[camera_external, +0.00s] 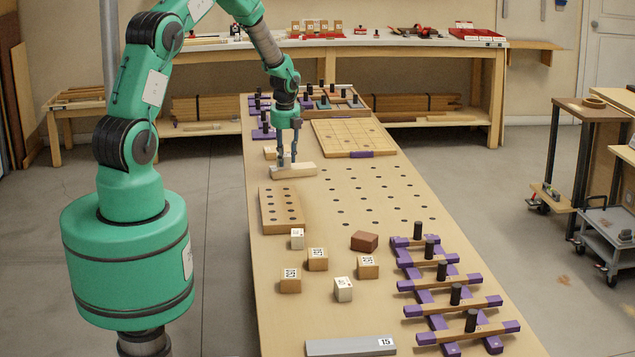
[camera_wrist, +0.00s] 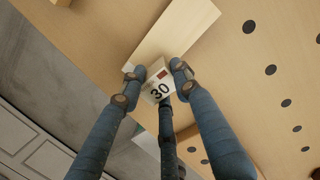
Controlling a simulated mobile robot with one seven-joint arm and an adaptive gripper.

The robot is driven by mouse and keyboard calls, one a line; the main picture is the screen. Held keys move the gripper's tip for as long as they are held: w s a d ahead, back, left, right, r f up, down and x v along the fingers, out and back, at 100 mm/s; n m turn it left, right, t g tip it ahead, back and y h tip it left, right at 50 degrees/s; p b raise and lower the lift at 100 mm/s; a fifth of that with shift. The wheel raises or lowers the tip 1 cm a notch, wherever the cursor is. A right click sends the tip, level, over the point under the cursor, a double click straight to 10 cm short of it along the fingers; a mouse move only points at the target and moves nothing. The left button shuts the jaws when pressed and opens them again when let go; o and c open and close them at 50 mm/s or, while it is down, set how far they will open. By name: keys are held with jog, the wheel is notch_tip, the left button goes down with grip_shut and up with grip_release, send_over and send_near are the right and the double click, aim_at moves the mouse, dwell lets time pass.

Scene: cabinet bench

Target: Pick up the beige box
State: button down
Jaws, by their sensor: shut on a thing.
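The beige box (camera_external: 303,169) is a long pale block at the left edge of the bench, past its middle. My gripper (camera_external: 287,164) points down at it, with its fingers closed around its left part. In the wrist view, a pale face marked 30 with a small red patch sits between my fingertips (camera_wrist: 158,82). A long pale surface (camera_wrist: 178,36) extends just beyond it. I cannot tell whether the box touches the bench or is slightly raised.
Another pale piece (camera_external: 270,152) lies just behind the box. A holed wooden block (camera_external: 281,208) is in front of it. A gridded board (camera_external: 353,138) lies behind right. Several cubes (camera_external: 317,260) and purple-ended racks (camera_external: 451,304) stand nearer. The perforated bench top (camera_external: 370,195) to the right is clear.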

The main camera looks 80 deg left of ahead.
notch_tip(320, 180, up, 2)
jog(key=shift+r, duration=0.25)
jog(key=s+d+r+p, duration=0.1)
jog(key=s+d+p, duration=0.1)
jog(key=s+d, duration=0.7)
jog(key=d, duration=0.3)
jog(key=shift+s+d, duration=0.35)
jog(key=shift+d, duration=0.05)
jog(key=shift+w+a+r, duration=0.1)
jog(key=shift+h, duration=0.9)
jog(key=w+a+p, duration=0.3)
jog(key=p, duration=0.1)
jog(key=shift+w+p, duration=0.1)
jog(key=shift+p, duration=0.3)
jog(key=shift+a, duration=0.1)
send_over(293, 167)
jog(key=shift+f, duration=0.65)
